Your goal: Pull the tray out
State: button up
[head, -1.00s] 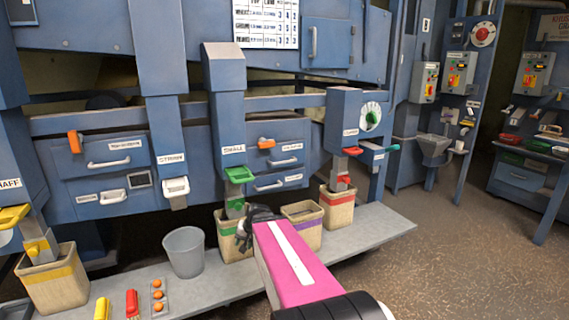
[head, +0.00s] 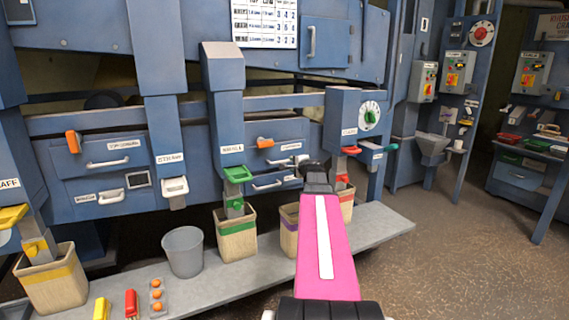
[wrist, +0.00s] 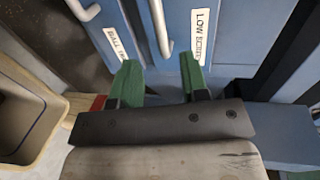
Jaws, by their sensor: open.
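Two blue drawers sit one above the other in the blue machine. The lower drawer has a pale bar handle (head: 268,186), also at the top left of the wrist view (wrist: 82,10), beside a label that seems to begin "BALL" (wrist: 115,44), partly readable. The upper drawer's handle (head: 283,161) shows in the wrist view (wrist: 161,32) next to the label "LOW SCREEN" (wrist: 198,35). My gripper (head: 315,172) is in front of the right end of these drawers. Its green fingers (wrist: 160,76) are open and empty, apart from both handles.
A green spout (head: 237,174) is to the left, and a red-levered spout (head: 350,151) is close right. Banded bins (head: 237,242) and a grey bucket (head: 183,252) stand on the low shelf (head: 385,235).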

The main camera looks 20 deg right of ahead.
aim_at(285, 161)
jog(key=x, duration=1)
grip_shut()
